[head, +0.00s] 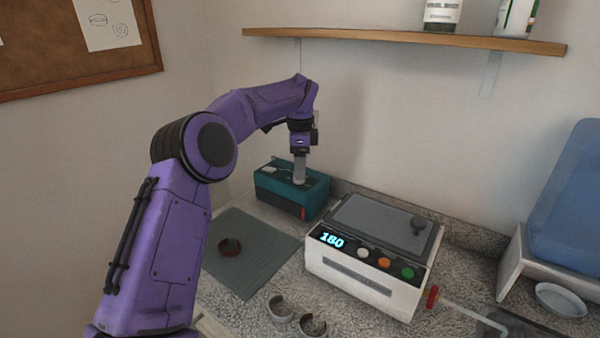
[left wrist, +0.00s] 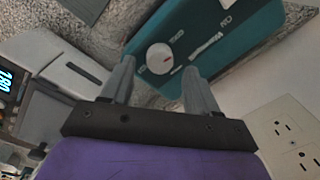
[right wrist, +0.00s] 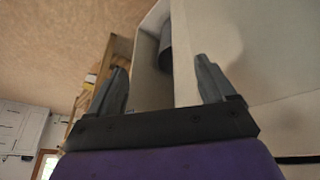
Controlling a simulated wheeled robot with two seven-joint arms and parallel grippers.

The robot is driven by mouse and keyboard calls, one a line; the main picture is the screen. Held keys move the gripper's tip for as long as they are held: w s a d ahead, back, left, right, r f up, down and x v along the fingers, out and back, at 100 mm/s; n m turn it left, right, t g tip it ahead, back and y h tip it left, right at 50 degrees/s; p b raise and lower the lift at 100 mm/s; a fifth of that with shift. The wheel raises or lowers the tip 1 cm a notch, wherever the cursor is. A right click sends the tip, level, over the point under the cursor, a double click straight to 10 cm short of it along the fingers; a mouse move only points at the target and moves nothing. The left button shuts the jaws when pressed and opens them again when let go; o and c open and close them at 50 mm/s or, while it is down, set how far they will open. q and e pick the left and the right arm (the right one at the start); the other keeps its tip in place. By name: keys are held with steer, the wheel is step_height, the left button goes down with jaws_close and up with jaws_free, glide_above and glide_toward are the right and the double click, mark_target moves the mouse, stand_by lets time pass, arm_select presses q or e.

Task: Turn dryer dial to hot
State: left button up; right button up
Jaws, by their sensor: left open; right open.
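The teal dryer (head: 280,196) stands at the back of the counter against the wall. Labels sit around the dial, too blurred to read surely. My left gripper (head: 300,182) points down over the dryer's top. In the left wrist view its open fingers (left wrist: 158,76) stand either side of the dial's near side; I cannot tell whether they touch it. My right gripper (right wrist: 160,68) is open and empty, away from the counter.
A white machine (head: 360,279) with a "180" display and coloured buttons stands right of the dryer. A grey mat (head: 262,262) with a small brown ring lies left. Two small cups (head: 313,325) are in front. A wooden shelf (head: 400,39) runs above; wall outlets (left wrist: 285,128) are close by.

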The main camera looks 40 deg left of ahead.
arm_select(q)
steer(key=shift+f, duration=1.05)
steer(key=c, duration=1)
steer(key=shift+c, duration=0.2)
